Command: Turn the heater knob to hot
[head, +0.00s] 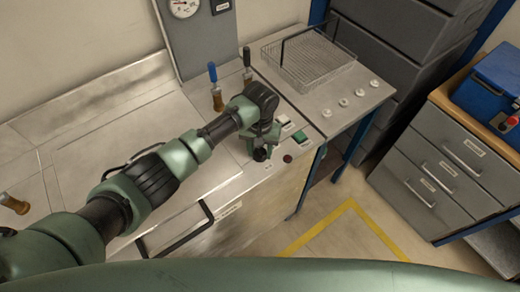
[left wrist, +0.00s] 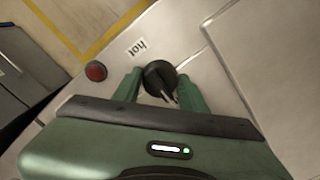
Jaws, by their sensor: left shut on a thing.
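The heater knob is a round black knob (left wrist: 158,76) on the metal bench top. It also shows in the head view as a small dark knob (head: 261,154) under my left gripper. My left gripper (left wrist: 158,88) is shut on the knob, with one green finger on each side of it. In the head view my left gripper (head: 262,145) reaches down to the bench's front right part. A white label reading "hot" (left wrist: 137,48) lies beside the knob. I cannot tell the knob's exact pointer direction. My right gripper is not in view.
A red button (left wrist: 96,71) is near the label. A green switch (head: 299,136) and a white one (head: 283,119) sit close to my gripper. A wire basket (head: 308,62) is at the back right.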

